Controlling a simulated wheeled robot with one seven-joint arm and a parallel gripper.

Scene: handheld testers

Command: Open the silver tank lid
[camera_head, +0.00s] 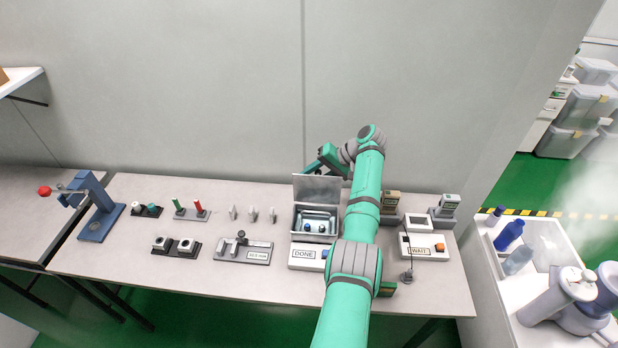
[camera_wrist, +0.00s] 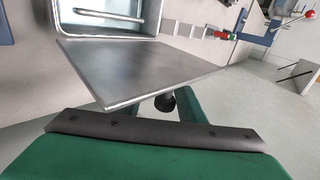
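The silver tank (camera_head: 315,238) stands on the bench with its lid (camera_head: 317,188) raised about upright at its back edge. White and blue items show inside the tank. In the wrist view the lid (camera_wrist: 150,70) is a flat metal plate, with the open tank (camera_wrist: 105,22) behind it. A dark round knob (camera_wrist: 165,102) sticks out from the lid's near face. My gripper (camera_head: 318,165) is behind and above the lid. In the wrist view its green fingers (camera_wrist: 155,98) stand apart on either side of the knob. I cannot see contact with the knob.
My arm crosses the bench just right of the tank. A DONE box (camera_head: 304,257) sits in front of it and a WAIT box (camera_head: 423,247) to the right. A grey fixture (camera_head: 244,251) and small testers stand left. The wall is close behind.

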